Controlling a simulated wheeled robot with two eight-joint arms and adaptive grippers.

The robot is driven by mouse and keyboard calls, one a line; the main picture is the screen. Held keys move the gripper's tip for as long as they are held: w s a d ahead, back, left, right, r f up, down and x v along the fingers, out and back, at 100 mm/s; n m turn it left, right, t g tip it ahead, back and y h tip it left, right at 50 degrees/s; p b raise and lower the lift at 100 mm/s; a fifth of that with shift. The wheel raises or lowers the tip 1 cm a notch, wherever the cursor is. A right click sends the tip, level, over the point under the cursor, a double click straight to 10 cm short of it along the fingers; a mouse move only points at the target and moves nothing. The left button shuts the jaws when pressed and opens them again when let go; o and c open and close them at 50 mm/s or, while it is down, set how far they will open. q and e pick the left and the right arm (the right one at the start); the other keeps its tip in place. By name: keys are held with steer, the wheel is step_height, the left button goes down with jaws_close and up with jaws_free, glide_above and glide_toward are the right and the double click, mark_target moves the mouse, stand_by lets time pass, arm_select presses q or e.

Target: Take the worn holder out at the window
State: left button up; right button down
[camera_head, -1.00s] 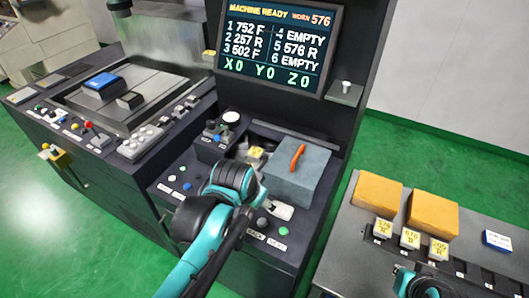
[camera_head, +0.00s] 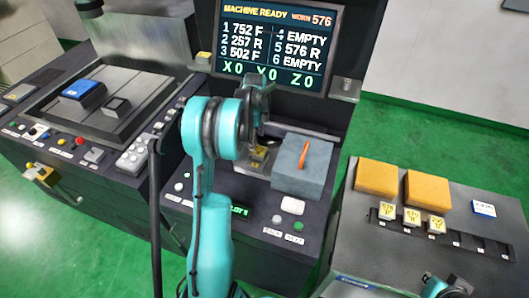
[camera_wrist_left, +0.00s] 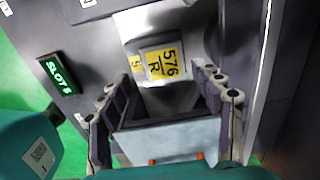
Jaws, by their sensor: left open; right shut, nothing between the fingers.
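The worn holder, with a yellow label reading 576 R (camera_wrist_left: 163,64), sits in the window opening of the machine. Its yellow part also shows in the head view (camera_head: 258,154), partly hidden by my arm. My left gripper (camera_head: 260,132) points down at the window. In the left wrist view its two fingers (camera_wrist_left: 158,78) stand apart, one on each side below the label, with nothing clasped. A green display reads SLOT 5 (camera_wrist_left: 59,75). The screen (camera_head: 280,40) reads WORN 576 and lists 576 R at 5. My right gripper (camera_head: 448,284) is shut and empty at the lower right.
On the right bench are two orange blocks (camera_head: 376,177), several labelled holders (camera_head: 412,216) in a rack and a blue-white box (camera_head: 484,209). Buttons line the panel front.

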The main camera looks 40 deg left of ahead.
mark_target(259, 150)
arm_select(q)
steer(key=f, duration=0.2)
steer(key=f+b, duration=0.1)
steer(key=f, duration=0.4)
steer(key=shift+w+d+f+b, duration=0.3)
steer(key=shift+w+f+b, duration=0.05)
steer(key=shift+r, duration=0.1)
steer(key=shift+c, duration=0.4)
steer(key=c, duration=1.2)
